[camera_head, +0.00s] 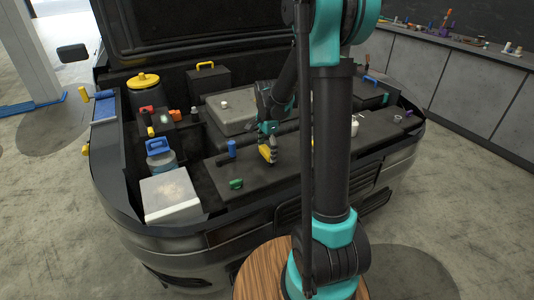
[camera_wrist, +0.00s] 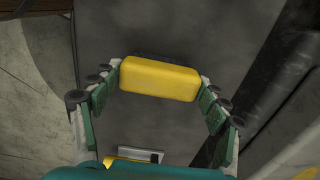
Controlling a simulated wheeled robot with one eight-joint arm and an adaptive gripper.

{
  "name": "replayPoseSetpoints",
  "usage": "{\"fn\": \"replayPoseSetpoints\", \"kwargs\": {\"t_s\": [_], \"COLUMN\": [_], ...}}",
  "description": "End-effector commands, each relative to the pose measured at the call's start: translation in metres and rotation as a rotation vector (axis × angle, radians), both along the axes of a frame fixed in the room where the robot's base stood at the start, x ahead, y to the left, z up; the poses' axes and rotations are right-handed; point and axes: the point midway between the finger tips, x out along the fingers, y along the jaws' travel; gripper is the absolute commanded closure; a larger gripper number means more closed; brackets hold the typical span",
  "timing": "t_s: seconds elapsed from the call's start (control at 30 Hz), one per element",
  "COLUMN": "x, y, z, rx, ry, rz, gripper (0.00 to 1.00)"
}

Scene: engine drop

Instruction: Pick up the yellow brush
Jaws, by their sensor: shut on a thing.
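The yellow brush (camera_wrist: 158,78) shows in the wrist view as a yellow block with a dark strip, probably bristles, along its far edge. My gripper (camera_wrist: 160,84) is shut on it, with one green-padded finger at each end of the block. In the head view, the yellow brush (camera_head: 267,153) is at my gripper (camera_head: 267,141), over the dark top of the engine bay. Whether the brush touches the surface below cannot be told.
A blue cylinder (camera_head: 231,149) stands just left of the gripper, and a green item (camera_head: 236,184) lies in front. A white-topped box (camera_head: 170,194), a blue-handled container (camera_head: 160,155) and a yellow-lidded canister (camera_head: 144,92) stand at the left. A grey case (camera_head: 229,110) lies behind.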

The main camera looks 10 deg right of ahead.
Motion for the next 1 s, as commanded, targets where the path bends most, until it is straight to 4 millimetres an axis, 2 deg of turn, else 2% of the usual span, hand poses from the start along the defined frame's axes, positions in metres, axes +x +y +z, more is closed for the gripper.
{"fn": "replayPoseSetpoints", "kwargs": {"t_s": [0.13,0.27,0.7,0.9,1.0], "x": [0.000,0.000,-0.001,0.000,0.000], "y": [0.000,0.000,0.000,0.000,0.000], "z": [0.009,0.027,0.141,0.177,0.189], "rx": [0.000,0.000,0.000,0.000,0.000], "ry": [0.000,0.000,0.000,0.000,0.000], "rz": [0.000,0.000,0.000,0.000,0.000], "gripper": [0.60,0.60,0.60,0.60,0.60]}}
